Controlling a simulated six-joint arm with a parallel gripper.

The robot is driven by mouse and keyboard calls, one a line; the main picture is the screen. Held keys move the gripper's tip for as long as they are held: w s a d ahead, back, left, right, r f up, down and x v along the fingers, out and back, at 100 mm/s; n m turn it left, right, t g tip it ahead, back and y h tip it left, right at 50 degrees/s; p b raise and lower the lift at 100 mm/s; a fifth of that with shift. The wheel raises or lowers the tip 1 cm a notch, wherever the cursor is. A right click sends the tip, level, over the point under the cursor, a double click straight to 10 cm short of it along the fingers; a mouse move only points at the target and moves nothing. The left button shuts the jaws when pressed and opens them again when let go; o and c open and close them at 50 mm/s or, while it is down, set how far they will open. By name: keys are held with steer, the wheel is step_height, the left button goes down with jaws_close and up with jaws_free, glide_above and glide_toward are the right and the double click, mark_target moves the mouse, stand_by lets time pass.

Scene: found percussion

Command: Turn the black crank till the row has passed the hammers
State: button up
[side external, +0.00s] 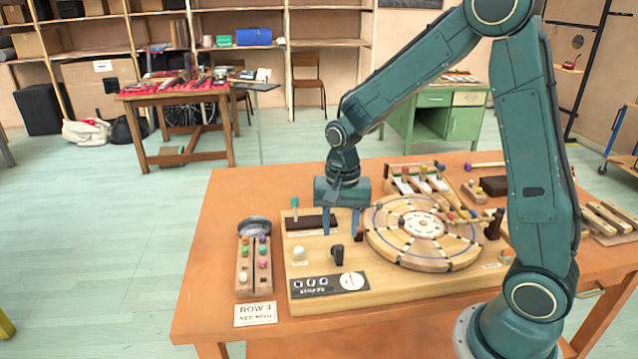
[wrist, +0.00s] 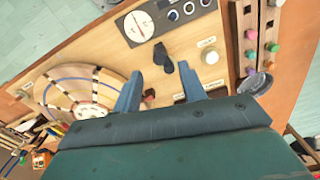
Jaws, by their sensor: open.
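The black crank (side external: 337,257) stands on the light wooden board (side external: 310,268), left of the round wooden disc (side external: 388,237). In the wrist view the crank (wrist: 163,57) shows just beyond and between my fingertips, apart from them. My gripper (side external: 341,230) is open and empty, pointing down above the board behind the crank; its two fingers also show in the wrist view (wrist: 159,84). The disc has a ring of segments and a pale hub. The hammers (side external: 462,214) reach over the disc's right side. Pegs on the disc are too small to tell apart.
A white knob (side external: 299,252), a dial panel (side external: 330,284) and a teal-handled lever (side external: 295,206) are on the board. A rack of coloured pegs (side external: 243,265) stands left, with a ROW card (side external: 255,314) in front. Chime bars (side external: 418,180) lie behind the disc.

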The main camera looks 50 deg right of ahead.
mark_target(340, 246)
steer(key=shift+f, duration=3.6)
jaws_close()
